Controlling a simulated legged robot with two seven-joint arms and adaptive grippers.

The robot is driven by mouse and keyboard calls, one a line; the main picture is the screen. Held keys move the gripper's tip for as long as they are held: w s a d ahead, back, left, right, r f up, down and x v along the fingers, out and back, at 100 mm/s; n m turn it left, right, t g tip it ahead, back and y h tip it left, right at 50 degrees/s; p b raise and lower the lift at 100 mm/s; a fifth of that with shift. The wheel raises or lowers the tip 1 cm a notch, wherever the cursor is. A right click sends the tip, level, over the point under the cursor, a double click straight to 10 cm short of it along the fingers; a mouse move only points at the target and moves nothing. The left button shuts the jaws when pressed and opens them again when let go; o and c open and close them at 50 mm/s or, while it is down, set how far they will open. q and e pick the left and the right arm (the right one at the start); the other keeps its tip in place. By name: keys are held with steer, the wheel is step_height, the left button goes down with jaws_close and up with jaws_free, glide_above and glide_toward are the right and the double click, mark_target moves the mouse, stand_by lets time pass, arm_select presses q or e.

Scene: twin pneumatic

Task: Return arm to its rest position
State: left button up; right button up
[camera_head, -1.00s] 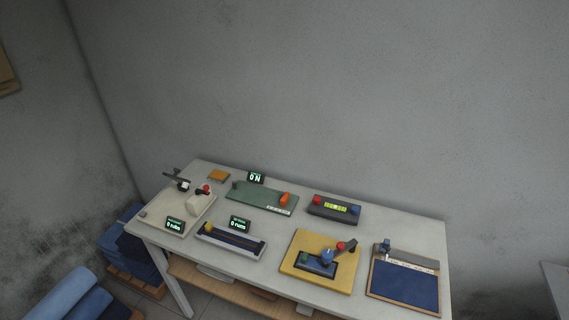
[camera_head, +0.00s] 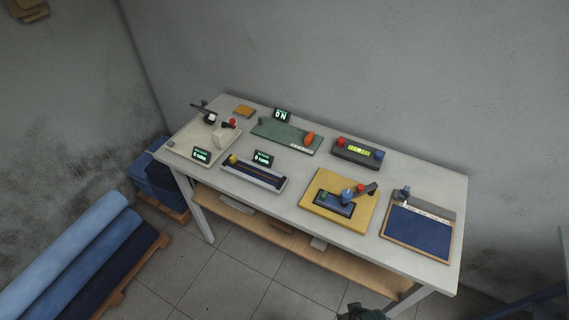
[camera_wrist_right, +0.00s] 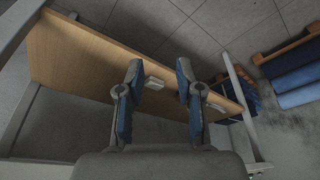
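My right gripper (camera_wrist_right: 157,85) shows in the right wrist view with its two fingers spread apart and nothing between them. Beyond it is the wooden lower shelf (camera_wrist_right: 85,60) of the workbench, with a small pale object on it. In the head view a dark piece (camera_head: 362,312), likely part of my right gripper or arm, shows at the bottom edge, in front of the bench. My left gripper and arm are not in view.
The white workbench (camera_head: 402,163) carries several devices, including a yellow board (camera_head: 362,222), a blue-topped tray (camera_head: 415,232) and a green plate (camera_head: 270,130). Blue fabric rolls (camera_head: 75,250) lie on a pallet at left. Tiled floor in front is clear.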

steer(key=s+f+g, duration=0.1)
steer(key=s+f, duration=0.1)
steer(key=f, duration=1.2)
steer(key=s+f+g, duration=0.1)
steer(key=s+f, duration=0.1)
steer(key=f, duration=1.3)
steer(key=s+d+f, duration=0.1)
steer(key=s+f, duration=0.7)
steer(key=shift+d+f+n, duration=0.3)
steer(key=shift+n, duration=0.1)
